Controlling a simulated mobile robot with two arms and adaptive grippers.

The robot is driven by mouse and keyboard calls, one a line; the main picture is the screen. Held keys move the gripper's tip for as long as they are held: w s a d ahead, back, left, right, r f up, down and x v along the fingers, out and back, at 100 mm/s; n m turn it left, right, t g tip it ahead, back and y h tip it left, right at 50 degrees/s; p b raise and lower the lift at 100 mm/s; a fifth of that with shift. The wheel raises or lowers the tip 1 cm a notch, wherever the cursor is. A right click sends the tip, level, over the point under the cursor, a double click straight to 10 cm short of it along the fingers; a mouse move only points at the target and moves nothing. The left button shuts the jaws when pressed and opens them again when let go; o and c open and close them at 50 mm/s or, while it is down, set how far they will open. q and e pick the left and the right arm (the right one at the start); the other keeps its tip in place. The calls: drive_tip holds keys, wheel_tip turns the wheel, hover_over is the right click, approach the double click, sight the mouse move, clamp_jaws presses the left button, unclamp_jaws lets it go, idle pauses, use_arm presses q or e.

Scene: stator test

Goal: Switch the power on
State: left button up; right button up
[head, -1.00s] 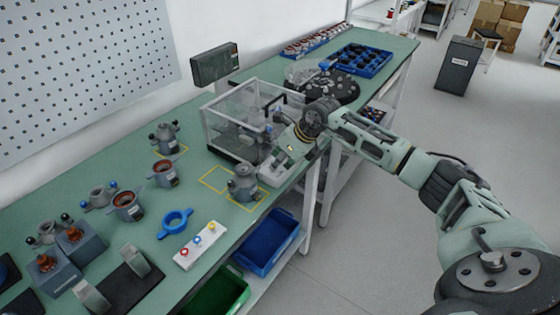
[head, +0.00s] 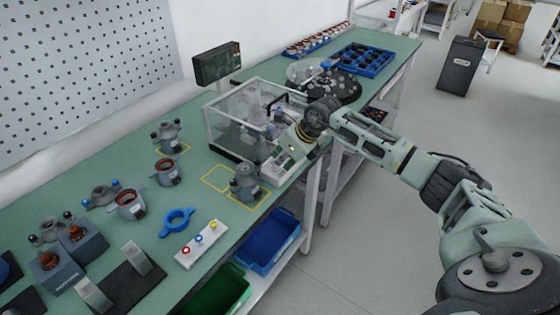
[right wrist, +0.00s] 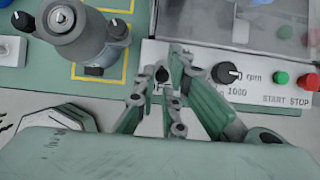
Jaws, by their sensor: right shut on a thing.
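The control panel (right wrist: 270,85) is a pale strip along the front of the clear test enclosure (head: 222,118). It carries an rpm knob (right wrist: 227,73), a green START button (right wrist: 281,77) and a red STOP button (right wrist: 306,81). My right gripper (right wrist: 165,72) is at the panel's left end, its fingertips closed around a small dark knob (right wrist: 162,75), apparently the power switch. The fingers hide most of this knob, so its setting cannot be read. In the head view my right gripper (head: 284,158) reaches the panel from the right. My left gripper is not in view.
A grey stator housing (head: 246,182) stands in a yellow outline just left of the panel; it also shows in the right wrist view (right wrist: 78,35). A display (head: 217,64) stands behind the enclosure. A blue bin (head: 268,243) sits below the table edge.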

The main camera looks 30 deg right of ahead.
drive_tip(key=shift+o, duration=0.3)
drive_tip(key=shift+w+d+r, duration=0.25)
drive_tip(key=shift+d+r, duration=0.05)
drive_tip(key=shift+w+a+b, duration=0.25)
drive_tip(key=shift+w, duration=0.2)
drive_tip(key=shift+w+a+b, duration=0.2)
drive_tip(key=shift+w, duration=0.25)
drive_tip(key=shift+r, duration=0.1)
drive_tip(key=o, duration=0.5)
drive_tip(key=shift+w, duration=0.1)
drive_tip(key=shift+o, duration=0.3)
drive_tip(key=shift+w+f, duration=0.15)
drive_tip(key=shift+f, duration=0.05)
drive_tip(key=shift+a, duration=0.1)
drive_tip(key=shift+a, duration=0.2)
